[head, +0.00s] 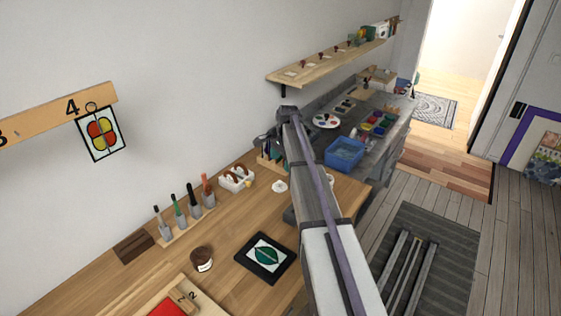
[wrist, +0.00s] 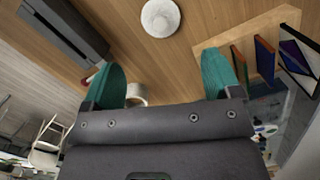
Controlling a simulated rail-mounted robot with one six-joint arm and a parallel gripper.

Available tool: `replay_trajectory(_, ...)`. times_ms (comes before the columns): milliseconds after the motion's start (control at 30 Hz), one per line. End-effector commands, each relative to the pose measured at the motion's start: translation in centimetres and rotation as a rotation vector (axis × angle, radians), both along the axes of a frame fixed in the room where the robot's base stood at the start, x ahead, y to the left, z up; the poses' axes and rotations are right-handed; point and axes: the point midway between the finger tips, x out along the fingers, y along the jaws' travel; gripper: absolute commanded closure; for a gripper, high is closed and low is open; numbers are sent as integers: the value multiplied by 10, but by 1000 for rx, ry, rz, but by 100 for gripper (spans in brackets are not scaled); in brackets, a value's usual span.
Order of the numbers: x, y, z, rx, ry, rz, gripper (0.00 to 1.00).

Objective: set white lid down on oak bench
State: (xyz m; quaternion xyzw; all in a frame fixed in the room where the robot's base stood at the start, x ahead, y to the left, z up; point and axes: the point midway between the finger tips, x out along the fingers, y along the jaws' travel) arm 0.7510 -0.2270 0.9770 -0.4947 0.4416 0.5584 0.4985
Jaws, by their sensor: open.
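The white lid (wrist: 160,17) is a round disc with a raised centre. It appears to lie flat on the oak bench (wrist: 140,50), and it also shows on the bench in the head view (head: 279,186), left of my arm. My gripper (wrist: 162,78) is open, its two teal fingertips wide apart with no lid between them. The lid is apart from both fingers, beyond the tips in the wrist view. In the head view my arm hides most of my gripper.
A white cup (wrist: 137,93) shows partly behind my gripper in the wrist view. A wooden rack of coloured panels (wrist: 250,50) stands close to the right finger. A white holder (head: 236,180) and a framed green panel (head: 264,258) are on the bench. Bare wood surrounds the lid.

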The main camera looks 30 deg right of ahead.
Motion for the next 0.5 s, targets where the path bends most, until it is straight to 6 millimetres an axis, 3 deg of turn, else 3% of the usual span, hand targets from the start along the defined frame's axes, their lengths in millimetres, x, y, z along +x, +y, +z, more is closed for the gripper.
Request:
replay_trajectory(33, 0, -1, 18, 0, 0, 0, 16)
replay_trajectory(67, 0, -2, 20, 0, 0, 0, 16)
replay_trajectory(233, -1, -1, 20, 0, -1, 5, 16)
replay_trajectory(300, -15, 15, 19, -4, -6, 62, 16)
replay_trajectory(367, -42, 45, 18, -13, -17, 183, 16)
replay_trajectory(467, -117, 115, 18, -35, -45, 528, 16)
replay_trajectory(500, -152, 142, 18, -47, -57, 691, 16)
